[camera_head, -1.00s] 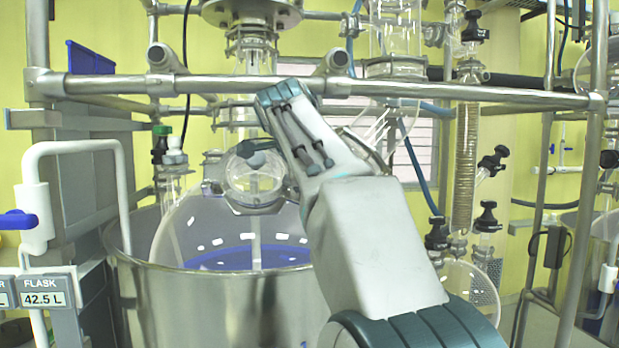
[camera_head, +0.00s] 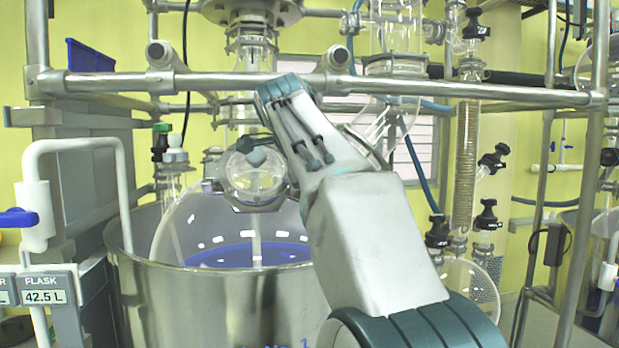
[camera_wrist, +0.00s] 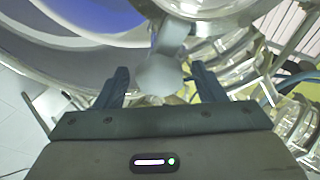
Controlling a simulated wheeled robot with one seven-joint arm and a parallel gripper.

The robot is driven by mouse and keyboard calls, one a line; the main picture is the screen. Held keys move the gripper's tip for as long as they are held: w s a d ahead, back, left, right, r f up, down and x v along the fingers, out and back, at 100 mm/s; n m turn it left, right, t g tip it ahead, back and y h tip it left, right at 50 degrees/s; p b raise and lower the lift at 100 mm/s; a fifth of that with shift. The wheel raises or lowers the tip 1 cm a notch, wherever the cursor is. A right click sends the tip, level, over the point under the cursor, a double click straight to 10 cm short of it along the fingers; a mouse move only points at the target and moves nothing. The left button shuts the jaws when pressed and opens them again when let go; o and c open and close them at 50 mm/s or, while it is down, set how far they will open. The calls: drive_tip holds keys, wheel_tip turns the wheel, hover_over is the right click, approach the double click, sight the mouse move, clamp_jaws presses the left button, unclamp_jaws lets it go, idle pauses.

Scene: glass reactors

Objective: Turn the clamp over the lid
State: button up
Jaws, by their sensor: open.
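In the wrist view, my gripper (camera_wrist: 162,76) is open, with one dark finger on each side of a pale grey clamp handle (camera_wrist: 172,42). The handle's rounded end lies between the fingers, with a visible gap to each; depth is hard to judge. The handle reaches down from a metal rim at the top. In the head view, the round glass lid (camera_head: 255,180) sits in a metal ring on the glass vessel, with a dark clamp knob (camera_head: 257,157) at its upper edge. My arm comes in from the lower right, and my gripper's fingers cannot be made out there.
A horizontal metal rail (camera_head: 420,88) crosses above, close to my wrist. The glass vessel stands in a wide steel bath (camera_head: 210,300). A coiled condenser (camera_head: 466,150) and valves stand to the right. A white pipe (camera_head: 75,147) is at left.

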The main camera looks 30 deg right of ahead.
drive_tip(key=v, duration=1.3)
drive_tip(key=shift+s+a+p, duration=0.15)
drive_tip(key=shift+a+p, duration=0.05)
drive_tip(key=shift+p, duration=0.15)
drive_tip(key=shift+r, duration=0.1)
